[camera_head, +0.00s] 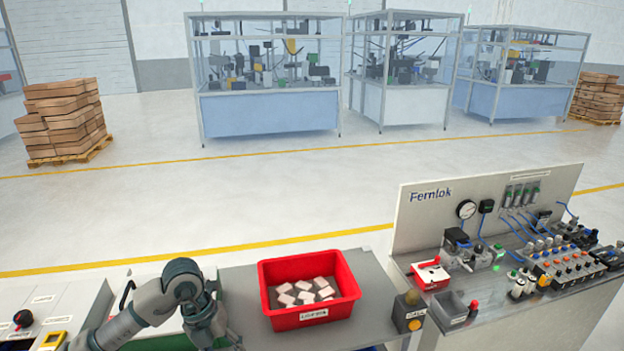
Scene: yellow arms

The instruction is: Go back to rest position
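My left arm comes in from the lower left, grey and dark teal. Its gripper (222,340) points down at the bottom edge of the view, left of the red bin. The fingers are partly cut off and small, so I cannot tell if they are open or shut. My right gripper is not in view. The red bin (345,283) stands on the grey table (241,289) and holds several pale pinkish blocks (305,291).
On the right stands a grey test bench with a Ferntok panel (420,218), a gauge, tubes and knobs. A box with a yellow button (414,325) sits right of the bin. On the left is a counter with a black-and-red knob (23,318). Open floor lies beyond.

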